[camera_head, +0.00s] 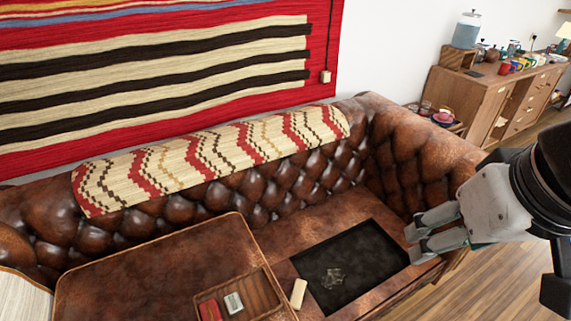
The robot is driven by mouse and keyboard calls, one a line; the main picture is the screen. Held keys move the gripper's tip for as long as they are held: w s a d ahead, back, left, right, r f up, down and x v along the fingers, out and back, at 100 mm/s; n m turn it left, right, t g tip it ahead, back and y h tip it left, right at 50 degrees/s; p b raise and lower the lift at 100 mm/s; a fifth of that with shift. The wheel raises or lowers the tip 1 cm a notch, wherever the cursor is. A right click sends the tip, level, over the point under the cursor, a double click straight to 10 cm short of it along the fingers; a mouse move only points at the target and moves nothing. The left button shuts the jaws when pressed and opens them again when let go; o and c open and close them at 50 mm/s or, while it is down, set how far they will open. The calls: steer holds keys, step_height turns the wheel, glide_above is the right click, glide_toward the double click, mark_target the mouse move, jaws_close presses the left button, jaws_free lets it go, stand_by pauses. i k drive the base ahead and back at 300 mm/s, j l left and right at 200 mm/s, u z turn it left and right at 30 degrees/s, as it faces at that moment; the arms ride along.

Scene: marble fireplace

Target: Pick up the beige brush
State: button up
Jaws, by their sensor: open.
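A small beige block-like object (299,293), which looks like the beige brush, lies on the brown leather sofa seat (290,240). It is between a wooden tray and a black tray, near the bottom of the view. Its details are too small to make out. My gripper (413,244) is at the right, by the right end of the black tray and well to the right of the beige object. Its two fingers are apart, point left, and show nothing between them.
The black tray (375,240) holds a clear, glassy item (333,278). The wooden tray (262,287) holds a red item (210,310) and a pale grey item (233,303). The sofa's tufted back (260,190) rises behind. A wooden cabinet (485,95) stands far right.

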mark_target(297, 295)
steer(key=u, duration=0.4)
steer(key=l+u, duration=0.3)
steer(key=l, duration=0.35)
steer(key=l+u, duration=0.25)
steer(key=l, duration=0.35)
steer(key=k, duration=0.15)
